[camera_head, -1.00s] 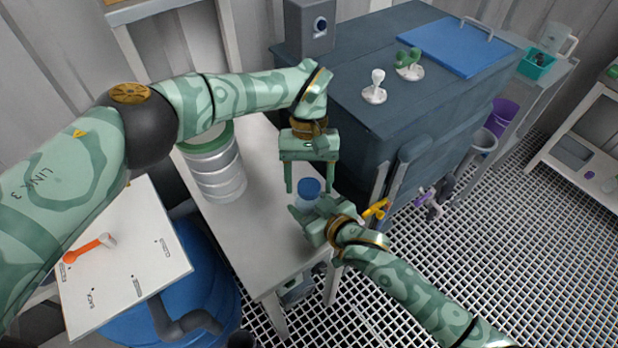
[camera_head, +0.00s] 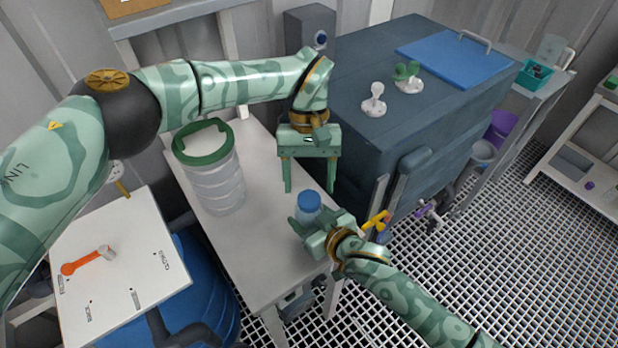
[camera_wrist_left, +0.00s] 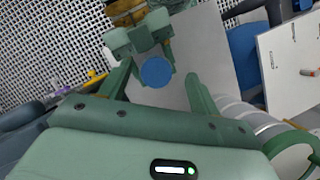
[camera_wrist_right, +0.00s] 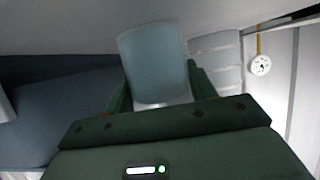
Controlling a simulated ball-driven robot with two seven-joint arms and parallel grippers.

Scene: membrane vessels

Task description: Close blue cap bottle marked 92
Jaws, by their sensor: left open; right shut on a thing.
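The bottle (camera_head: 303,216) with a blue cap (camera_head: 308,200) is upright near the right edge of the white table. My right gripper (camera_head: 304,226) is shut on it from the side; in the right wrist view a bluish part of it (camera_wrist_right: 155,60) shows between the fingers. The marking 92 is not readable. My left gripper (camera_head: 311,189) points down, open and empty, just above and behind the cap. In the left wrist view the round cap top (camera_wrist_left: 156,72) lies between the spread fingers, apparently beyond their tips. I cannot tell how firmly the cap is seated.
A large clear jar with a green rim (camera_head: 206,142) stands on the white table (camera_head: 255,240), left of my left gripper. A dark blue-grey cabinet (camera_head: 345,150) stands close on the right, with a yellow tap (camera_head: 376,221) near my right gripper. A white panel with an orange lever (camera_head: 88,260) is at left.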

